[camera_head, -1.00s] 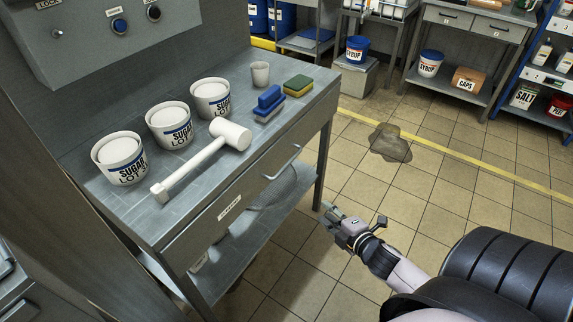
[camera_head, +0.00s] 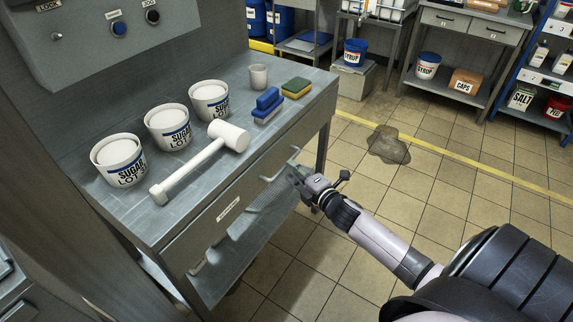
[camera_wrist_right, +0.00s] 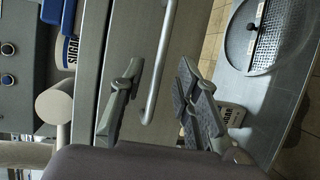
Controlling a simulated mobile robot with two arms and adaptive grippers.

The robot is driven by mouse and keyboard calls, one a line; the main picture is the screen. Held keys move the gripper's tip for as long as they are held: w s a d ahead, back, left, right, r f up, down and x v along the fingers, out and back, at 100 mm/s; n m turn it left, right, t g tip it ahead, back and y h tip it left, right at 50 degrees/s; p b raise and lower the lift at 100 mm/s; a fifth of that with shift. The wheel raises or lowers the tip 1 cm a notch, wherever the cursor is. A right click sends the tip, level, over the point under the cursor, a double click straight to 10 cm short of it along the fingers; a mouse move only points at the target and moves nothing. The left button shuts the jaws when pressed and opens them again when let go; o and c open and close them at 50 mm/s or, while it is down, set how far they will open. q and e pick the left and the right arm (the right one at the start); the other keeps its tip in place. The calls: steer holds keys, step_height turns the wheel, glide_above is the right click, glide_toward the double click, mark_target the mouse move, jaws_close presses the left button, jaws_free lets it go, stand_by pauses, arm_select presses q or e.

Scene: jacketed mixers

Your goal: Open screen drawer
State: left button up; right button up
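The drawer front (camera_head: 215,217) lies under the metal worktop and carries a small white label (camera_head: 228,207) too small to read. It sits flush with the table frame. My right gripper (camera_head: 299,177) is just in front of the handle. In the right wrist view the handle (camera_wrist_right: 164,45) runs between the two spread fingers of my right gripper (camera_wrist_right: 160,68), which is open; I cannot tell whether either finger touches the bar. My left gripper is out of view.
On the worktop (camera_head: 140,218) stand several sugar tubs (camera_head: 118,163), a white mallet (camera_head: 195,165), blue brush (camera_head: 267,104), sponge (camera_head: 296,87) and cup (camera_head: 259,77). A round mesh sieve (camera_wrist_right: 275,35) lies on the lower shelf. A brown puddle (camera_head: 388,146) is on the floor.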

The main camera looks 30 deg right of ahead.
mark_target(286, 165)
steer(key=shift+w+f, duration=0.25)
steer(key=shift+w, duration=0.9)
steer(key=shift+w+f, duration=0.2)
steer(key=shift+w, duration=0.95)
steer(key=shift+c, duration=0.5)
jaws_close()
